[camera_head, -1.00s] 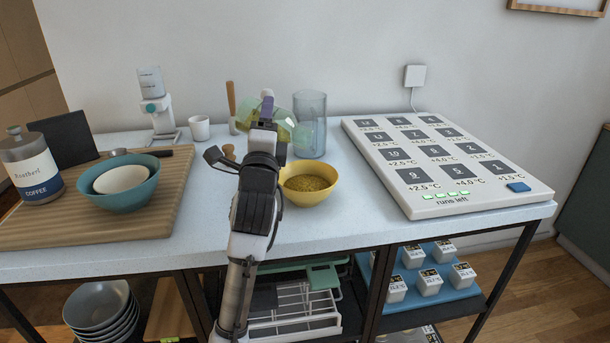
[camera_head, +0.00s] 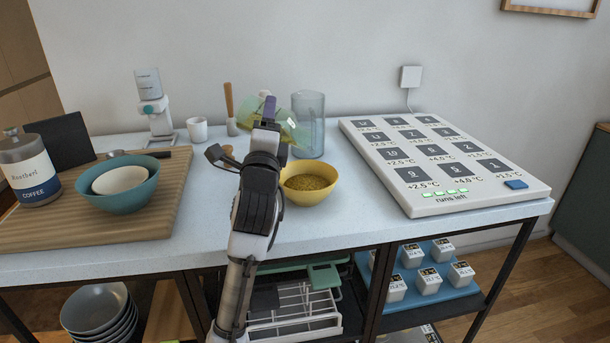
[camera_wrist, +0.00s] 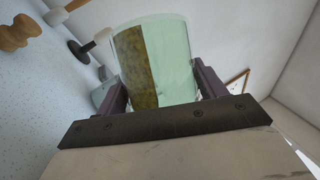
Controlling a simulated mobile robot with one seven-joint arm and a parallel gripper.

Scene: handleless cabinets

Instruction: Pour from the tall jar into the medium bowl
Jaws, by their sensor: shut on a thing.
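My gripper (camera_head: 270,110) is shut on a translucent green jar (camera_head: 288,126) and holds it tilted above the table, at the back of the yellow bowl. In the wrist view the jar (camera_wrist: 178,60) sits between both fingers, with yellow-brown grain (camera_wrist: 138,70) along one side inside it. The yellow bowl (camera_head: 312,197) stands upright on the table just below and right of my gripper, with yellow-brown grain (camera_head: 306,182) in it. My wrist partly hides the bowl's left side. No falling stream of grain can be made out.
A clear tall vessel (camera_head: 309,120) stands close behind the jar. A brush (camera_head: 230,108) and a white cup (camera_head: 197,129) stand behind to the left. A cutting board (camera_head: 60,232) bears a teal bowl (camera_head: 122,202) and coffee jar (camera_head: 30,170). A white panel (camera_head: 440,165) fills the right.

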